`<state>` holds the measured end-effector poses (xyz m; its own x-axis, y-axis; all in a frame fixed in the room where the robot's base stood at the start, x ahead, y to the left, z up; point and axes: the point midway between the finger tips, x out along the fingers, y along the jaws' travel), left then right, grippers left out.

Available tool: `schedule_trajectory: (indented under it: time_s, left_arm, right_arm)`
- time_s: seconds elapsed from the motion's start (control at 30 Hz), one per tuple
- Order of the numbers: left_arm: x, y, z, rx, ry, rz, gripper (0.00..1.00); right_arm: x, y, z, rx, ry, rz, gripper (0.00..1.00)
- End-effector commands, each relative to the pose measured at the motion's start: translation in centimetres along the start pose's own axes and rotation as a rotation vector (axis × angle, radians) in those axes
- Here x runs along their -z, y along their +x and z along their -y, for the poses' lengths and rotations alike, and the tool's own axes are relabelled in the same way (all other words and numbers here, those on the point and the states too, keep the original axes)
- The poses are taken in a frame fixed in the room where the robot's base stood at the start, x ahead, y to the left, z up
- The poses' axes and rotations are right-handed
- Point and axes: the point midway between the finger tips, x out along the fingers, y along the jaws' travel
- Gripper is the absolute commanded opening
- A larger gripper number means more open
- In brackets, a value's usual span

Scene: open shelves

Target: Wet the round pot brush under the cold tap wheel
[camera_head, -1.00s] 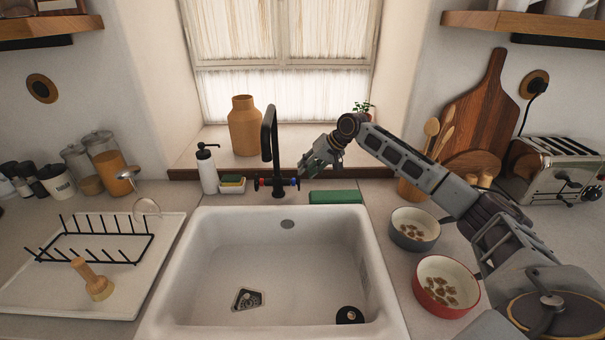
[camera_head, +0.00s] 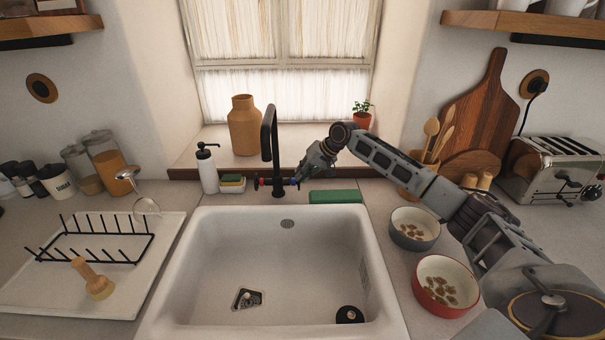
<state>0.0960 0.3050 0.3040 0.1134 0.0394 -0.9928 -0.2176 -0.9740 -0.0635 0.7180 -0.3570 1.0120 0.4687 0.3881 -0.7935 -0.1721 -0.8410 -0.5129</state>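The round pot brush (camera_head: 97,283), with a wooden handle, stands tilted on the white drainer tray (camera_head: 60,303) at the left, in front of the black rack. The black tap (camera_head: 270,135) rises behind the sink, with a red-marked wheel on its left and a blue-marked wheel (camera_head: 295,182) on its right. My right gripper (camera_head: 301,180) is at the blue wheel, reaching in from the right. Its fingertips are small and overlap the wheel, so I cannot tell whether they touch or grip it. No water stream shows. My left gripper is not in view.
The white sink (camera_head: 270,260) is empty except for a drain fitting and a black plug (camera_head: 349,315). A green block (camera_head: 335,197) lies behind its rim. A soap bottle (camera_head: 207,168) stands left of the tap. Two bowls (camera_head: 413,229) sit under my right arm.

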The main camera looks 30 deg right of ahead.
Motion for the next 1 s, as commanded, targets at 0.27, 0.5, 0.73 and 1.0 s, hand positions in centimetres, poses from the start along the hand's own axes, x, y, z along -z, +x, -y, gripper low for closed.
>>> schedule_trajectory:
  time_s: [0.27,0.5,0.73,1.0]
  left_arm:
    - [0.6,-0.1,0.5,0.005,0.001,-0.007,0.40]
    - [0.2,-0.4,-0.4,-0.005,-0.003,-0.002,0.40]
    - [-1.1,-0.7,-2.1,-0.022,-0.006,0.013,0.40]
    - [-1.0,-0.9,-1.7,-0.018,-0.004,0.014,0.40]
  right_arm:
    - [-0.1,0.0,0.1,0.000,-0.008,-0.010,0.00]
    - [-0.5,0.1,0.0,-0.004,-0.043,-0.060,0.00]
    - [-0.8,0.1,0.0,-0.007,-0.086,-0.124,0.00]
    - [-1.3,0.1,0.0,-0.010,-0.134,-0.197,0.00]
